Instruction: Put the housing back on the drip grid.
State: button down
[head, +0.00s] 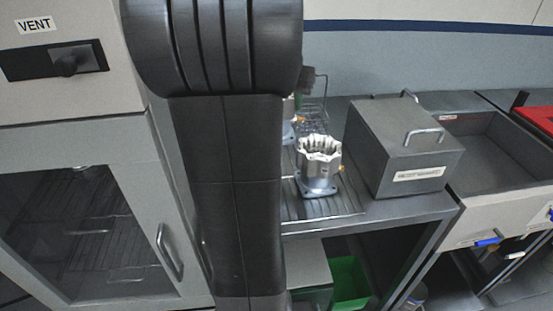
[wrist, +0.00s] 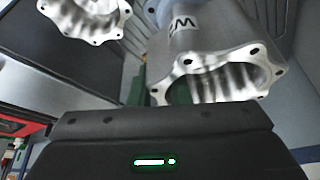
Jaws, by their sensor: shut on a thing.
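A silver machined housing (wrist: 205,50) with a dark-lettered label is close in front of my gripper (wrist: 165,88) in the wrist view. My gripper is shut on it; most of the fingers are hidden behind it. In the head view my arm hides most of this housing (head: 289,108). How far it is above the surface below cannot be told. A second housing (head: 318,165) stands upright on the drip grid (head: 345,206), its scalloped open end up. It also shows at the top left of the wrist view (wrist: 84,14). The grid's left part is hidden by my arm.
A grey lidded metal box (head: 405,150) stands right of the grid. A sink basin (head: 490,155) and a red thing (head: 540,117) are farther right. A wire basket (head: 314,118) is behind the standing housing. A glass-doored VENT cabinet (head: 90,235) is at left; a green bin (head: 348,283) is below.

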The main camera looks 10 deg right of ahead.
jog(key=f, duration=0.7)
jog(key=shift+w+f, duration=0.15)
jog(key=shift+w, duration=0.1)
jog(key=shift+f, duration=1.9)
jog(key=shift+f+b, duration=0.2)
jog(key=shift+b, duration=0.15)
jog(key=c, duration=1.6)
grip_release()
jog(key=shift+s, duration=0.1)
jog(key=shift+r, duration=0.4)
jog(key=v, duration=1.1)
jog(key=shift+s+a+r, duration=0.15)
jog(key=shift+r, duration=0.05)
